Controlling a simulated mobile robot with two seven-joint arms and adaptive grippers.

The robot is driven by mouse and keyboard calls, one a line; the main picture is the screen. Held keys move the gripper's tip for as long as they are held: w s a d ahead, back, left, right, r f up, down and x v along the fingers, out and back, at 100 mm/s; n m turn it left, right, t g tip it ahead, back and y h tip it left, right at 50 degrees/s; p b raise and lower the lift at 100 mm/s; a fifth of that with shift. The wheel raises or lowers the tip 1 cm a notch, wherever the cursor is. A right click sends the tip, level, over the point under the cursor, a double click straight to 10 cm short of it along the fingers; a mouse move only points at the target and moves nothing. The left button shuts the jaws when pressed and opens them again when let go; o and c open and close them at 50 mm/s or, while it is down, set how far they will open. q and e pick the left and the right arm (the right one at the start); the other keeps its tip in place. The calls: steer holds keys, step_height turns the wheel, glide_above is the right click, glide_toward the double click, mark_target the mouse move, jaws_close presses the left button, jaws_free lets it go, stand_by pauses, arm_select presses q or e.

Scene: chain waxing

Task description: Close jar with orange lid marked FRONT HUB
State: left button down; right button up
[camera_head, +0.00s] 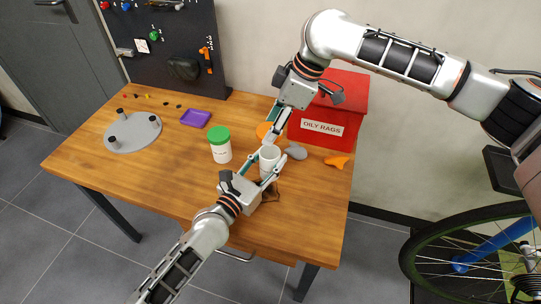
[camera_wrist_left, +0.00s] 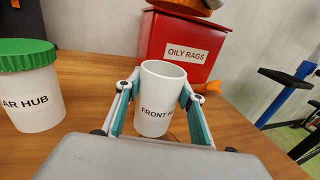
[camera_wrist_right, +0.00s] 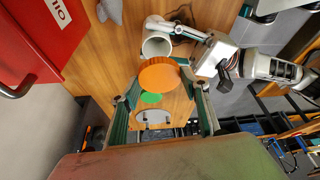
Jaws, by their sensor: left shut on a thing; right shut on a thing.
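The white jar (camera_head: 269,158) marked FRONT H… stands open on the wooden table; the rest of its label is hidden. It also shows in the left wrist view (camera_wrist_left: 158,95). My left gripper (camera_wrist_left: 156,100) is shut on the jar, one finger on each side. The orange lid (camera_wrist_right: 159,74) is in my right gripper (camera_wrist_right: 161,84), shut on its edges. In the head view the lid (camera_head: 264,131) shows just beyond the jar, partly hidden by my gripper. In the left wrist view it (camera_wrist_left: 198,9) is above rim height, apart from the jar.
A white jar with a green lid (camera_head: 220,135) stands left of the open jar. The red OILY RAGS bin (camera_head: 345,103) is at the back right, with a grey cloth (camera_head: 297,151) and an orange piece (camera_head: 337,161) near it. A purple tray (camera_head: 195,118) and round grey plate (camera_head: 132,133) are left.

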mark_target(270, 164)
steer(key=shift+f, duration=2.35)
steer(key=shift+f, duration=0.9)
steer(key=shift+f, duration=0.55)
